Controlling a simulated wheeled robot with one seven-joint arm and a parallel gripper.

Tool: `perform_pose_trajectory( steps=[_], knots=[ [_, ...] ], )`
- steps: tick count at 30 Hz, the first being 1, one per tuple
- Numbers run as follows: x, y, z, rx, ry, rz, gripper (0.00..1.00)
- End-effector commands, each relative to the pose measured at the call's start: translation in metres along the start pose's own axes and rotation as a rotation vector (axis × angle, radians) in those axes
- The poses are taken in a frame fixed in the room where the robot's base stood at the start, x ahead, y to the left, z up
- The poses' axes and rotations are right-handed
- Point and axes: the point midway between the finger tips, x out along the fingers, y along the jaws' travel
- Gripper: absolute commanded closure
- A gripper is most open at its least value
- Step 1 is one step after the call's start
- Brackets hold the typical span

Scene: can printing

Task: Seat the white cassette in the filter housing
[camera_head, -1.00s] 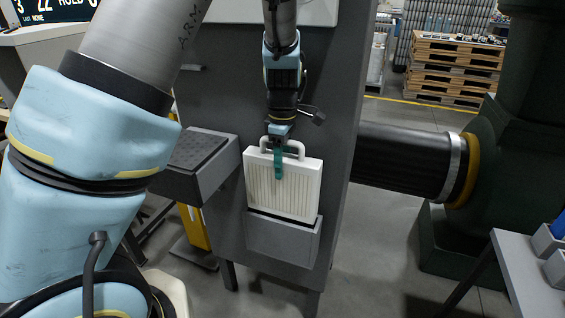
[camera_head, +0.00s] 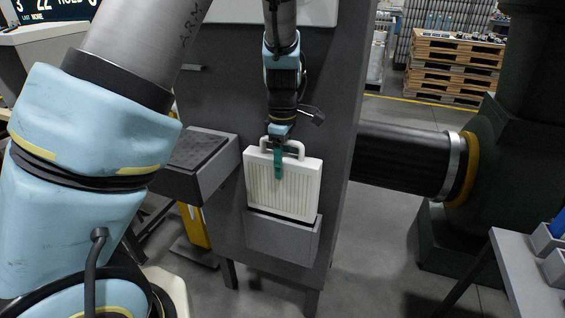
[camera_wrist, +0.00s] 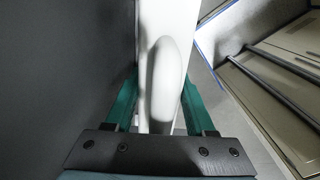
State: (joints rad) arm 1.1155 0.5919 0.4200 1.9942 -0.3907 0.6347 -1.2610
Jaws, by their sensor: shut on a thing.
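The white cassette (camera_head: 284,190) is a ribbed panel with a loop handle on top. It stands upright with its lower end at the mouth of the grey filter housing (camera_head: 283,238), and most of it shows above the rim. How deep its lower edge sits inside is hidden. My gripper (camera_head: 278,165) comes from above and is shut on the cassette's handle. In the wrist view the white handle (camera_wrist: 162,85) of the cassette lies between the two green fingers of my gripper (camera_wrist: 160,110).
A grey shelf with a dark ribbed top (camera_head: 200,150) juts out left of the cassette. The dark cabinet panel (camera_head: 335,130) stands directly behind. A thick black duct (camera_head: 400,160) runs to the right. A grey table (camera_head: 520,270) stands at lower right.

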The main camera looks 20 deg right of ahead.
Motion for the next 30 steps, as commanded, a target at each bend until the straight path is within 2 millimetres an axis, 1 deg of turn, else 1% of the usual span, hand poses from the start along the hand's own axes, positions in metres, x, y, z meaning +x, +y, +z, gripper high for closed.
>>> perform_pose_trajectory(
  steps=[19, 30],
  knots=[
    [-0.0005, 0.0005, -0.0001, 0.000, 0.000, 0.001, 1.00],
    [0.0075, 0.0004, -0.0001, 0.000, 0.000, 0.001, 1.00]
  ],
)
